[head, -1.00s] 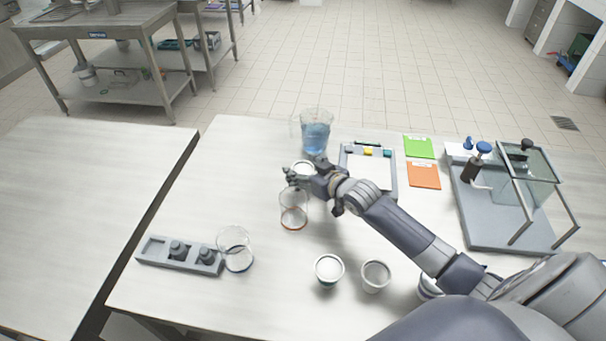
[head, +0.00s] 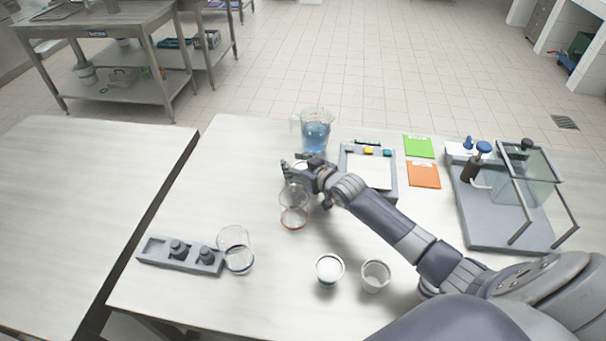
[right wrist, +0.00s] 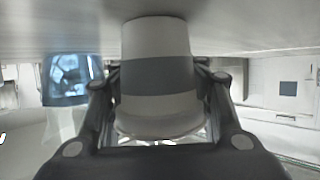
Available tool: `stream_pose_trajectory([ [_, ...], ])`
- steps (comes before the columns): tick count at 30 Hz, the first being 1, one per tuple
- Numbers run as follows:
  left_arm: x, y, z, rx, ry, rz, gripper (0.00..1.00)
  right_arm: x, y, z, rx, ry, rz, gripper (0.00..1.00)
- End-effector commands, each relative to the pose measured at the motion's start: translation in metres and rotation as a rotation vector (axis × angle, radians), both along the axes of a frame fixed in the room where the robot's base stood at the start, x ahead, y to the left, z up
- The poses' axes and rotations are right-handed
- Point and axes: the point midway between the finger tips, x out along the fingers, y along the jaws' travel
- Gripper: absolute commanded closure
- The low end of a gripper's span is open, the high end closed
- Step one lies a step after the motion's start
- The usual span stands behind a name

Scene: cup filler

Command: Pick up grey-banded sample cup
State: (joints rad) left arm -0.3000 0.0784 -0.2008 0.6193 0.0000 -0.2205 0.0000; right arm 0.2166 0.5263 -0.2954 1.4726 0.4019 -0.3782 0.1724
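The grey-banded sample cup (right wrist: 158,77), white with a wide grey band, stands between the fingers of my right gripper (right wrist: 160,80) in the right wrist view. A finger lies on each side of the cup, close to its wall; firm contact does not show. In the head view my right gripper (head: 303,170) reaches in from the right, behind the clear beaker. There it hides most of the cup, leaving only a bit of pale rim (head: 300,165). My left gripper is not in view.
A jug of blue liquid (head: 316,135) stands just behind the gripper. A clear beaker with an orange base ring (head: 294,212) stands close in front. Two cups (head: 329,269) (head: 375,275), another beaker (head: 237,250) and a grey weight holder (head: 155,252) are nearer. A tray (head: 370,177) lies right.

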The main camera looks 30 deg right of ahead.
Motion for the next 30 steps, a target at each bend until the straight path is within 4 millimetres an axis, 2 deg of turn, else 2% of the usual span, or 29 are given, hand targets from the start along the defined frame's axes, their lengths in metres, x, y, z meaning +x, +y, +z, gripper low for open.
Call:
stream_pose_trajectory([
  [15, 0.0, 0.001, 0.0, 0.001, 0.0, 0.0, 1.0, 0.0, 0.0, 0.001, 0.0, -0.001, 0.0, 0.89],
  [25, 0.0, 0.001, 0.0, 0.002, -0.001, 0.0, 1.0, 0.0, 0.0, 0.002, 0.0, -0.003, 0.0, 0.89],
  [30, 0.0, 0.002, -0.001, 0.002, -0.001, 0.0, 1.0, 0.001, 0.0, 0.016, -0.001, -0.006, 0.001, 0.89],
])
